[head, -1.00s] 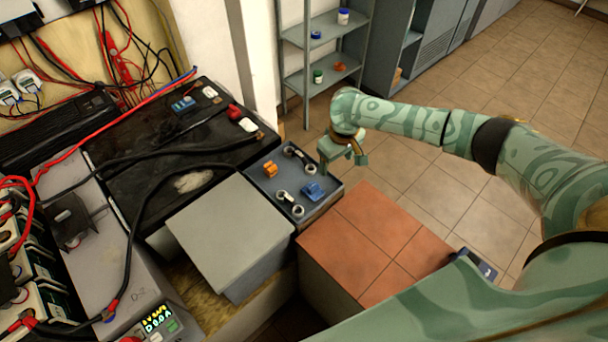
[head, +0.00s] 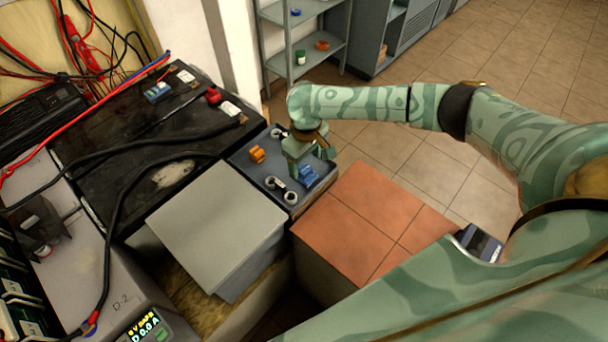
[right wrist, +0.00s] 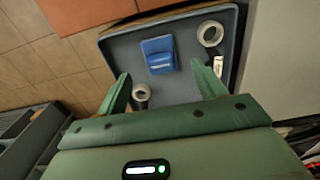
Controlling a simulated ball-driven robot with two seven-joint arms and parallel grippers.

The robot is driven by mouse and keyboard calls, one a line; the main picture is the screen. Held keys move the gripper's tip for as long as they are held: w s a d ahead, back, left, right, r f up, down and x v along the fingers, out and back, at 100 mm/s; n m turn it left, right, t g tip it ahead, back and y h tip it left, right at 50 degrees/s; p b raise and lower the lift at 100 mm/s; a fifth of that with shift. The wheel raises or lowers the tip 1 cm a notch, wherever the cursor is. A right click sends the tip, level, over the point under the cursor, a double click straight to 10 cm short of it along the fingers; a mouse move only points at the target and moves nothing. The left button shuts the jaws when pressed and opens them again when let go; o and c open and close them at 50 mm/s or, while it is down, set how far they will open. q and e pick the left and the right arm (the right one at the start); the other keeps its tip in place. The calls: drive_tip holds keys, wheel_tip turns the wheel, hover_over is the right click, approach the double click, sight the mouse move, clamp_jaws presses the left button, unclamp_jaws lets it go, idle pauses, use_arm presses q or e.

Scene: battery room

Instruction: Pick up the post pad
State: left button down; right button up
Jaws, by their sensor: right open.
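A shallow blue-grey tray (head: 240,168) holds a blue block-like piece (head: 308,174), an orange piece (head: 257,155) and several pale rings (head: 275,183). I cannot tell for sure which of these is the post pad. My right gripper (head: 311,165) is open and empty over the tray's right part, partly covering its contents. In the right wrist view, the blue piece (right wrist: 158,55) lies just past the fingertips (right wrist: 160,72), between their lines. One ring (right wrist: 141,92) lies by the left finger, another (right wrist: 210,33) near the tray's corner. My left gripper is out of view.
A grey box (head: 215,220) stands left of the tray, a tile-topped block (head: 355,215) right of it. A large black battery (head: 130,140) with cables lies further left. A grey shelf (head: 305,45) stands behind. The tiled floor (head: 440,180) at right is clear.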

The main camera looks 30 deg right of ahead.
sight(305, 169)
wheel_tip(305, 169, down, 5)
drive_tip(key=b, duration=0.3)
drive_tip(key=shift+r, duration=0.2)
use_arm(q)
drive_tip(key=f, duration=0.1)
drive_tip(key=s+f, duration=0.1)
drive_tip(key=f, duration=0.1)
drive_tip(key=shift+s, duration=0.15)
use_arm(e)
drive_tip(key=c, duration=1.1)
drive_tip(key=shift+o, duration=0.2)
use_arm(q)
drive_tip(key=shift+r, duration=0.15)
